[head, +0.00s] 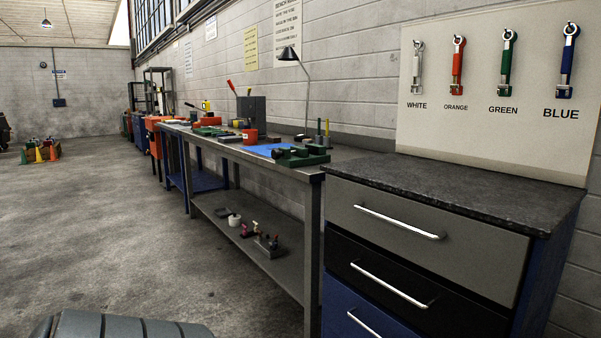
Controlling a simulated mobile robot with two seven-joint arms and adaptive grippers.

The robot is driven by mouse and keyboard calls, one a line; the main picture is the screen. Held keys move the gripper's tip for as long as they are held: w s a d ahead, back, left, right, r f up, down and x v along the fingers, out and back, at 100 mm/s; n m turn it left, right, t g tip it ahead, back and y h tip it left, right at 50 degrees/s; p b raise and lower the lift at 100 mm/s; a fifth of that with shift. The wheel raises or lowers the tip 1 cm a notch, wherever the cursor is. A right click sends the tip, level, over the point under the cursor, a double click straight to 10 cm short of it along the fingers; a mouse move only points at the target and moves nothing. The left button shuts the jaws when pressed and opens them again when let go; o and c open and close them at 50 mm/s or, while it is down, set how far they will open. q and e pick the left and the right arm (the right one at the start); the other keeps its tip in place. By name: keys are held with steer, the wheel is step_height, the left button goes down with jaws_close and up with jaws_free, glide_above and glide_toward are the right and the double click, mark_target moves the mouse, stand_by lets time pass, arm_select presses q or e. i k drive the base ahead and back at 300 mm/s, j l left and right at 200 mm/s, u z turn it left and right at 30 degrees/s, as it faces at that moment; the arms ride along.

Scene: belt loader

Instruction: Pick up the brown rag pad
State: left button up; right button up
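I cannot make out a brown rag pad in the head view. A long metal workbench (318,173) runs along the wall, with many small items on its top that are too small or overlapped to tell apart fully. Among them are a blue mat (264,150), a green tool block (302,157) and a red container (250,136). Neither of my grippers is in view.
A drawer cabinet (400,225) with a bare dark top stands close at right. A panel (480,140) with hanging labelled tools is above it. The bench's lower shelf (290,277) holds small parts. Open concrete floor (120,220) lies to the left.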

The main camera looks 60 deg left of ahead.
mark_target(272, 139)
steer(key=u, duration=2.15)
